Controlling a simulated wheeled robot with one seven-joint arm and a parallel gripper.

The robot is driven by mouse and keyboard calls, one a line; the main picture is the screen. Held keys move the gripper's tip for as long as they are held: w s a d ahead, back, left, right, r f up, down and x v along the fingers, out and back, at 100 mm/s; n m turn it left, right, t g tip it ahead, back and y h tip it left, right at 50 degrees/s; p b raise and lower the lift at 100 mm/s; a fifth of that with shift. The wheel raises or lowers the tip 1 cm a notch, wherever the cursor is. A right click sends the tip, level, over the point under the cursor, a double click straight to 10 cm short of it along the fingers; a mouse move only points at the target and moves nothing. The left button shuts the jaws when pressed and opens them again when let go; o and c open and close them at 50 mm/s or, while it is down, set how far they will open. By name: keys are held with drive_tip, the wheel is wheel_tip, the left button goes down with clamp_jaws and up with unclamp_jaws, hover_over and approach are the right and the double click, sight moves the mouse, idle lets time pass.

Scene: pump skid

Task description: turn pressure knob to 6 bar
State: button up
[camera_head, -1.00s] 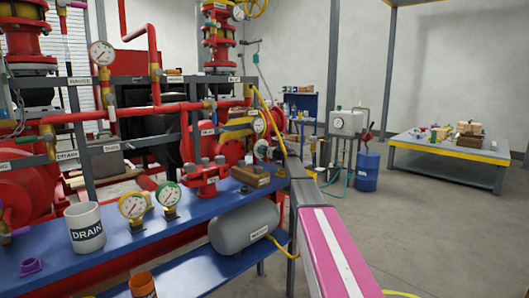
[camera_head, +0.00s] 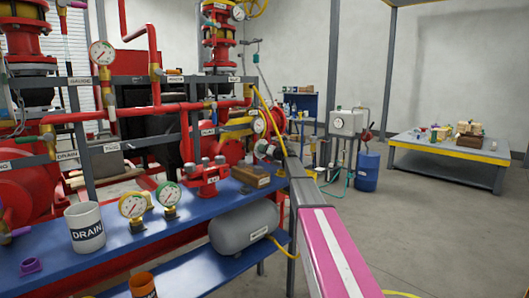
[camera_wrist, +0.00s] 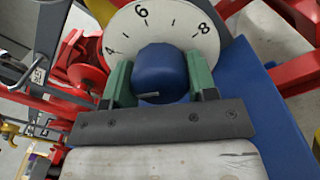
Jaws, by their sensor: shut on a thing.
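The pressure knob (camera_wrist: 162,72) is a blue rounded knob in front of a white round dial (camera_wrist: 180,22) in the wrist view. The dial's black numerals 4, 6 and 8 show, with 6 up and left of the knob. My gripper (camera_wrist: 160,78) has its two green fingers on either side of the knob and is shut on it. A short light mark shows on the knob's near face; I cannot tell which number the knob points to. In the head view the knob area (camera_head: 264,149) is small, at the end of the bench, and details are unclear.
Red pipework and a blue bench (camera_head: 190,235) fill the left. A grey tank (camera_head: 243,231) sits below. Open floor lies to the right.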

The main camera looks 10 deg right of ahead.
drive_tip(key=m, duration=0.4)
drive_tip(key=shift+m, duration=0.4)
drive_tip(key=m, duration=0.4)
drive_tip(key=shift+m, duration=0.3)
drive_tip(key=m, duration=0.4)
drive_tip(key=shift+r+m, duration=0.1)
drive_tip(key=shift+m, duration=0.3)
drive_tip(key=shift+m+t+h, duration=0.3)
drive_tip(key=shift+m, duration=2)
drive_tip(key=o, duration=0.9)
drive_tip(key=shift+s+d, duration=0.1)
